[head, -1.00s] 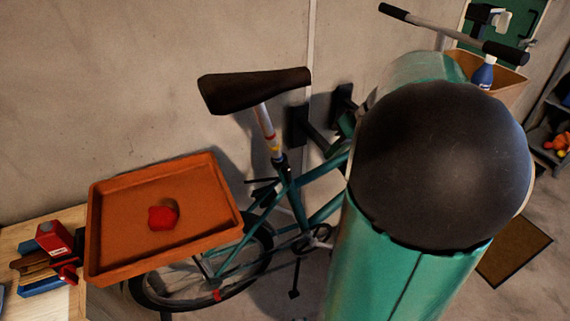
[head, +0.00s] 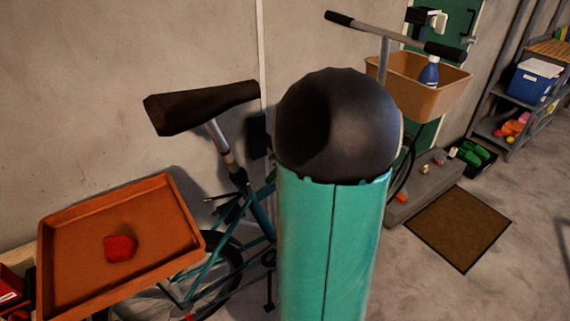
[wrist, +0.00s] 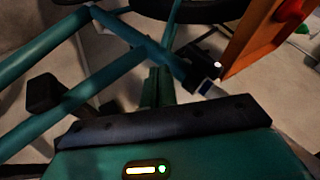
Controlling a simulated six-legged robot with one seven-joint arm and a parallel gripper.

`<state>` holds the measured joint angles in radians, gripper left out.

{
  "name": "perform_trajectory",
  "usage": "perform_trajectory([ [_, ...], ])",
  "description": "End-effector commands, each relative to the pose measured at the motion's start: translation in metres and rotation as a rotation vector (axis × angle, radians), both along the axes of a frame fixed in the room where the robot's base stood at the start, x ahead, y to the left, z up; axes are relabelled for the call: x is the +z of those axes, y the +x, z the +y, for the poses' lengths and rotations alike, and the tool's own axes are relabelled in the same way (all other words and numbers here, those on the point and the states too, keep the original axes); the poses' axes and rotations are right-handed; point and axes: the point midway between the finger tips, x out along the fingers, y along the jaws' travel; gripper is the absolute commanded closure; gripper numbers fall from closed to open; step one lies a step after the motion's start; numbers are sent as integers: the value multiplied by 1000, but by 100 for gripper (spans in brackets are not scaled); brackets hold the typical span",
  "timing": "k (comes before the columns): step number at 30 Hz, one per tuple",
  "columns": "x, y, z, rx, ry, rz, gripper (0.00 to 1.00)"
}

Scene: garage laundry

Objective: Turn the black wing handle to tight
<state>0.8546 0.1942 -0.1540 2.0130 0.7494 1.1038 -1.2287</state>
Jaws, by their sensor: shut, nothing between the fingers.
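A teal bicycle stands by the wall, with a brown-black saddle (head: 200,106) on a silver seat post (head: 221,143). A small dark part (head: 216,197) juts out below the post; I cannot tell whether it is the black wing handle. In the wrist view the teal frame tubes (wrist: 140,38) cross the picture, and a dark part (wrist: 203,54) shows near a pale collar (wrist: 208,88). My gripper (wrist: 157,74) is shut and empty, apart from that collar in the picture. In the head view my arm hides the gripper and part of the bicycle.
An orange tray (head: 60,226) with a red lump (head: 120,248) stands left of the bicycle, close to the saddle. A handlebar with a tan basket (head: 451,100) is behind right. A brown mat (head: 458,228) lies on the floor, and a shelf (head: 516,97) stands far right.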

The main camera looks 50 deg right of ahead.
Motion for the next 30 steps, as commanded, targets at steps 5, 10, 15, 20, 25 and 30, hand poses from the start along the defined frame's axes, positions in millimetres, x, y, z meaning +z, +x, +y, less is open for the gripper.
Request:
perform_trajectory([
  [5, -6, 11, 25, 4, -1, -2, 100],
  [10, -8, 16, 38, 3, -1, 0, 100],
  [15, -8, 16, 40, 2, -1, 0, 100],
  [20, -8, 16, 40, 2, 0, 0, 100],
  [25, -8, 17, 40, 2, 4, -1, 100],
  [30, -9, 21, 39, 3, 25, -7, 100],
])
